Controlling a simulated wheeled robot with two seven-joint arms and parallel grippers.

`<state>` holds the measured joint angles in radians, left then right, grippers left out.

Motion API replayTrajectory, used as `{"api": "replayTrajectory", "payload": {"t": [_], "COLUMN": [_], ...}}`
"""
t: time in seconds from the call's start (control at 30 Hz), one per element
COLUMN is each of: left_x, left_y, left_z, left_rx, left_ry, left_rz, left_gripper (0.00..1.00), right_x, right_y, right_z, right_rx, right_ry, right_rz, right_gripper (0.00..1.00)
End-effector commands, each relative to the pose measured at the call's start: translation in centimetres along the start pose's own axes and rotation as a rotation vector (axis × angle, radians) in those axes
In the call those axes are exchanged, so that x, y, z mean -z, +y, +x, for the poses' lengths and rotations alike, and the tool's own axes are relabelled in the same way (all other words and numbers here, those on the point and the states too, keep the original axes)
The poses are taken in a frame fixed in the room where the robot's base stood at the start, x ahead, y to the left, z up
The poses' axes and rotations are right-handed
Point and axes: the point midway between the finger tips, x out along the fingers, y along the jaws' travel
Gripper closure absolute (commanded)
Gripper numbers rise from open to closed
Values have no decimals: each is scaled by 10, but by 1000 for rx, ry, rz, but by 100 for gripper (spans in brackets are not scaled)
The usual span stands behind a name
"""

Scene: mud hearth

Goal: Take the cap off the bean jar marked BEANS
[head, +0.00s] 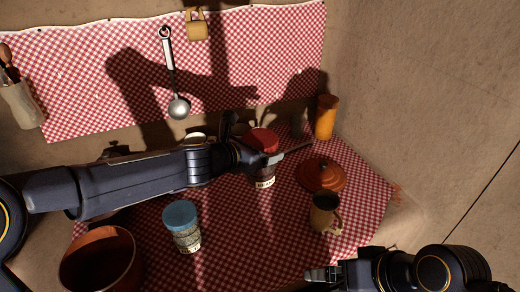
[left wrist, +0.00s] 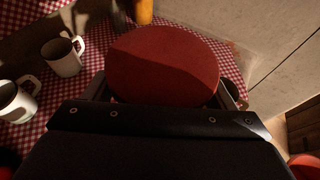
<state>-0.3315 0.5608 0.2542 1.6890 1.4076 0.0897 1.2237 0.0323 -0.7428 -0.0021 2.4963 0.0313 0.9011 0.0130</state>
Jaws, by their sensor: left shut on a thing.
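A jar (head: 264,182) with a pale label with dark lettering, too small to read surely, stands on the checked cloth in the middle of the head view. Its round red cap (head: 263,138) shows above my left gripper (head: 268,157). In the left wrist view the red cap (left wrist: 163,65) fills the space between the two fingers, which are shut on its sides. My gripper hides the join between cap and jar, so I cannot tell whether they touch. My right gripper (head: 322,274) is low at the bottom right, away from the jar; its finger gap is unclear.
A blue-capped jar (head: 187,238) stands in front, beside a brown pot (head: 100,262). A brown mug (head: 322,213), a terracotta lid (head: 321,175) and an orange cup (head: 326,117) are to the right. White mugs (left wrist: 64,60) stand left in the wrist view. A ladle (head: 178,106) hangs behind.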

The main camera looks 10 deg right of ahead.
Motion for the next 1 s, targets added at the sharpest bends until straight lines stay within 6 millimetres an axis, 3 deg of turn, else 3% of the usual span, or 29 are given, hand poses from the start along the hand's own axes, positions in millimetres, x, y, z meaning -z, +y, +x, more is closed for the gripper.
{"api": "replayTrajectory", "payload": {"t": [0.03, 0.13, 0.53, 0.57, 0.87, 1.0], "left_x": [-10, -14, -16, -16, -16, -16], "left_y": [0, 0, 0, 0, 0, 0], "left_z": [-4, -6, -6, -6, -6, -6], "left_rx": [0, 0, 0, 0, 0, 0], "left_ry": [-2, -2, -2, -2, -2, -2], "left_rz": [0, 0, 0, 0, 0, 0], "left_gripper": [55, 55, 55, 24, 63, 63], "right_x": [4, 5, 6, 6, 6, 6], "right_y": [-3, -5, -6, -6, -6, -6], "right_z": [-7, -10, -12, -12, -12, -12], "right_rx": [0, 0, 0, 0, 0, 0], "right_ry": [0, 0, 0, 0, 0, 0], "right_rz": [0, 0, 0, 0, 0, 0], "right_gripper": [0, 0, 0, 0, 0, 0]}}
